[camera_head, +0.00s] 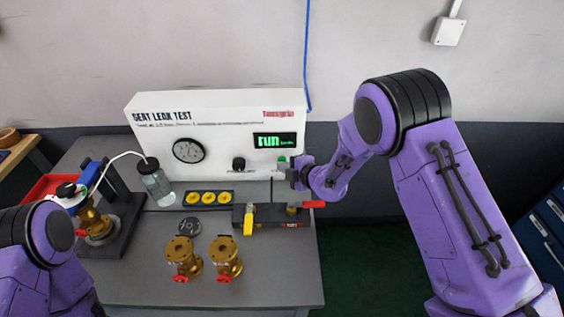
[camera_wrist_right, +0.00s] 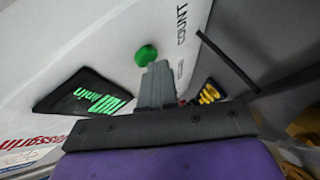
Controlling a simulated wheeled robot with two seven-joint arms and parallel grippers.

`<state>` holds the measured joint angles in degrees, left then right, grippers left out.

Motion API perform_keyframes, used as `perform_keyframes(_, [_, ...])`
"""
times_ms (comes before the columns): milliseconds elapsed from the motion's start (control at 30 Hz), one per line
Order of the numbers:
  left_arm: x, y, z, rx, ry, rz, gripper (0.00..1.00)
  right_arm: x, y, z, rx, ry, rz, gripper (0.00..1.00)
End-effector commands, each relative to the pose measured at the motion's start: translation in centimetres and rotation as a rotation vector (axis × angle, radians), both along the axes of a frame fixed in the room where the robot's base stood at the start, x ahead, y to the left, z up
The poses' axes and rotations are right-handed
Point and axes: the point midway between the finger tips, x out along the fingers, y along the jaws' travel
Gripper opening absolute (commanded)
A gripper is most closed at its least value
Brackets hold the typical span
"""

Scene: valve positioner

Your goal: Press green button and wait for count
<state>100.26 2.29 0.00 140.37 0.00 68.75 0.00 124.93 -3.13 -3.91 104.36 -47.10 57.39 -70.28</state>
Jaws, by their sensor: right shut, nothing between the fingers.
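The green button (camera_wrist_right: 146,54) is a round green cap on the white test panel (camera_head: 215,150). In the head view only a bit of green (camera_head: 282,160) shows beside my right gripper (camera_head: 293,172). In the right wrist view the right gripper's fingers (camera_wrist_right: 157,84) are shut with nothing between them, and their tips overlap the button's lower edge. I cannot tell if they touch it. The panel's display (camera_head: 275,141) shows green "run" with smaller text beside it. My left arm enters at the lower left, and its gripper is not visible.
A bottle with a hose (camera_head: 155,183) stands left of the panel. Two brass valves (camera_head: 184,258) stand at the table's front. A yellow-handled fixture (camera_head: 249,217) and a red lever (camera_head: 313,204) lie below my right gripper. The right front of the grey table (camera_head: 280,275) is clear.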

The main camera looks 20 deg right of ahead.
Motion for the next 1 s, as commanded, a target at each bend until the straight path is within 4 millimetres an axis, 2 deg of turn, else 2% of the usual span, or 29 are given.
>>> perform_keyframes(267, [0.0,0.0,0.0,0.000,0.000,0.000,0.43,-1.4,0.4,0.0,0.000,-0.001,-0.001,0.00])
perform_keyframes(567, [0.0,0.0,0.0,0.000,0.000,0.000,0.43,-1.5,0.4,0.0,0.000,-0.001,0.000,0.00])
perform_keyframes(1000, [0.0,0.0,0.1,0.000,0.000,0.000,0.43,-5.5,1.6,0.0,-0.001,0.001,0.001,0.00])
